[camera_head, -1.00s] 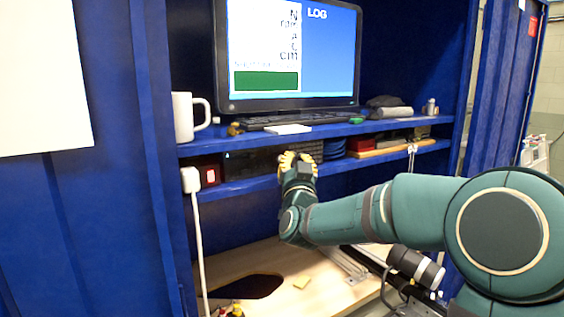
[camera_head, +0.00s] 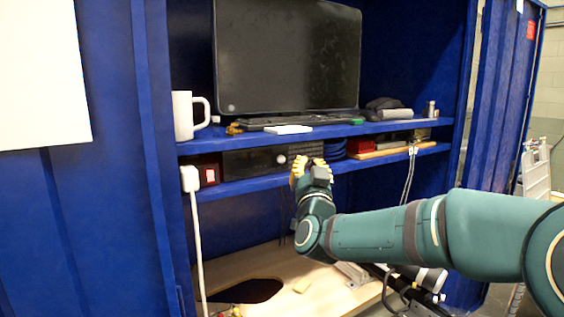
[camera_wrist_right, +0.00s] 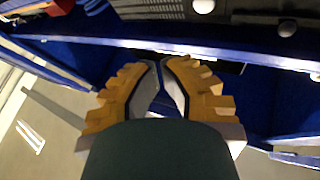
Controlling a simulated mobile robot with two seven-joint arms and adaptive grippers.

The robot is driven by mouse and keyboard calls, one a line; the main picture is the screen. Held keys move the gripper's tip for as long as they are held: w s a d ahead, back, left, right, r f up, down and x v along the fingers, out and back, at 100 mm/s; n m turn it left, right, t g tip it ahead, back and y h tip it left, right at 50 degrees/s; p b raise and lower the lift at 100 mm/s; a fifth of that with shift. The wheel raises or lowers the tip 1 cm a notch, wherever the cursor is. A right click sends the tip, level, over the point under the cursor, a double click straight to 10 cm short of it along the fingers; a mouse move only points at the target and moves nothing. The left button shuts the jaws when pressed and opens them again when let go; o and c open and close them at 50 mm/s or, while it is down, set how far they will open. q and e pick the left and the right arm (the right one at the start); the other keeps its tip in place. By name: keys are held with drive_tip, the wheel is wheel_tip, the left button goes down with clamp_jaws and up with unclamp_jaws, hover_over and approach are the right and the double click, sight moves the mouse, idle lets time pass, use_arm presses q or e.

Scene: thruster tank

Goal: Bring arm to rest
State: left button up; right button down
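My right gripper (camera_head: 310,163), with yellow ridged fingers, is in front of the lower shelf of the blue cabinet, near a dark box-shaped device (camera_head: 250,162). In the right wrist view the two fingers (camera_wrist_right: 162,62) converge and their tips nearly meet, with nothing between them. My right arm comes in from the right, low across the cabinet opening. The monitor (camera_head: 287,60) on the upper shelf has a dark screen. My left gripper is not in view.
The upper shelf holds a white mug (camera_head: 189,116), a keyboard (camera_head: 300,119) and a small white box (camera_head: 288,130). A white plug with a cable (camera_head: 190,180) hangs at the left. A wooden board (camera_head: 240,265) with a dark hole lies below.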

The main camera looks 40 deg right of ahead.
idle(0.6)
drive_tip(key=w+a+f+n+g+y, duration=0.15)
drive_tip(key=w+a+f+y, duration=0.25)
drive_tip(key=f, duration=0.5)
drive_tip(key=w+a+f+n+y, duration=0.3)
drive_tip(key=w+a+f, duration=0.15)
drive_tip(key=f, duration=0.35)
drive_tip(key=s+a+f+n+g+y, duration=0.1)
drive_tip(key=a+f+g+y, duration=0.1)
drive_tip(key=a+f, duration=0.35)
drive_tip(key=a+f+g+y, duration=0.1)
drive_tip(key=a+f+y, duration=0.1)
drive_tip(key=f, duration=0.6)
drive_tip(key=s+a+f+n+g+y, duration=0.1)
drive_tip(key=a+f+g, duration=0.15)
drive_tip(key=f, duration=0.45)
drive_tip(key=s+a+f+g+y, duration=0.2)
drive_tip(key=s+a+f+g, duration=0.2)
drive_tip(key=s+a+f, duration=0.4)
drive_tip(key=s+a+f+n+g+y, duration=0.1)
drive_tip(key=s+a+f+g+y, duration=0.2)
drive_tip(key=s+f, duration=1)
drive_tip(key=a+f+g, duration=0.1)
drive_tip(key=a+g, duration=0.1)
drive_tip(key=a, duration=0.3)
drive_tip(key=shift+s+a+g, duration=0.3)
drive_tip(key=shift+n, duration=0.25)
